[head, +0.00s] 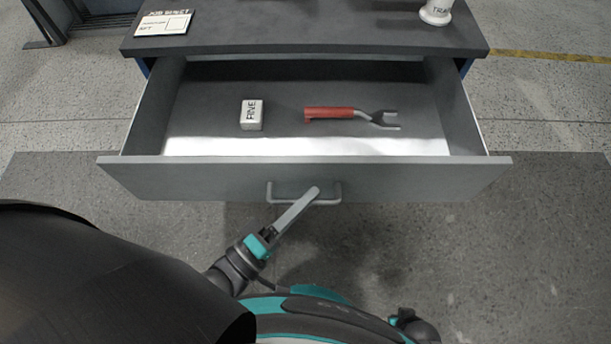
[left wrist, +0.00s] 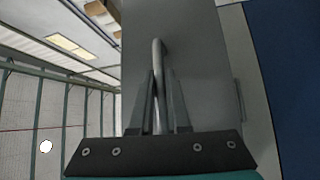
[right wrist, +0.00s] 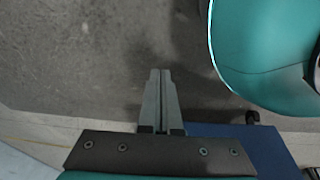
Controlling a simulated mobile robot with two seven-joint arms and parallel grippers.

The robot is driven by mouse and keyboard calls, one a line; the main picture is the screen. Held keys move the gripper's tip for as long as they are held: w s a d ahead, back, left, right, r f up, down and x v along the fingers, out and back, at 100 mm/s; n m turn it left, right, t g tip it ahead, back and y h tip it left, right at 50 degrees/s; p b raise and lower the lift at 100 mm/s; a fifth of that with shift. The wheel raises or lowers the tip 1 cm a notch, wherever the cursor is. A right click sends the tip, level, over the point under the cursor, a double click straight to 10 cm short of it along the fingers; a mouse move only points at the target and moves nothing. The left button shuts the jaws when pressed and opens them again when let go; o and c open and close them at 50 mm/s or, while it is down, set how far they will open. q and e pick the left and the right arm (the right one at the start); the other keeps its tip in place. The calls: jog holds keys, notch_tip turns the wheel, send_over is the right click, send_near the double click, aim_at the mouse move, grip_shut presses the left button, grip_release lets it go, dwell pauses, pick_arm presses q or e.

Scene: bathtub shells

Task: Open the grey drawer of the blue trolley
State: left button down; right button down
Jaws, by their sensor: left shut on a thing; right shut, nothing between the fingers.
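The grey drawer (head: 180,180) of the blue trolley is pulled well out, and its inside shows in the head view. Its bar handle (head: 328,201) is on the front face. My left gripper (head: 313,194) is at the handle; in the left wrist view its fingers are shut around the handle bar (left wrist: 157,65). The trolley's dark grey top (head: 300,35) is behind the drawer, and its blue side (left wrist: 285,60) shows in the left wrist view. My right gripper (right wrist: 160,78) is shut and empty above the floor in the right wrist view.
In the drawer lie a white block (head: 251,115) marked FIVE and a red-handled wrench (head: 340,113). On the trolley top are a job sheet card (head: 163,22) and a white cup-like item (head: 436,10), cut off by the frame. The floor right of the drawer is clear.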

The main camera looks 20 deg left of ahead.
pick_arm(q)
jog(key=shift+s+d, duration=0.2)
jog(key=shift+s, duration=0.6)
pick_arm(e)
jog(key=shift+s+d+f, duration=0.2)
jog(key=shift+s+d, duration=0.15)
jog(key=shift+s, duration=0.1)
pick_arm(q)
jog(key=c, duration=0.9)
grip_release()
jog(key=p+v, duration=0.1)
jog(key=v, duration=1.4)
jog(key=shift+s+a, duration=0.1)
pick_arm(e)
jog(key=shift+s+d+f, duration=0.2)
jog(key=shift+s+d, duration=0.35)
jog(key=shift+s, duration=0.25)
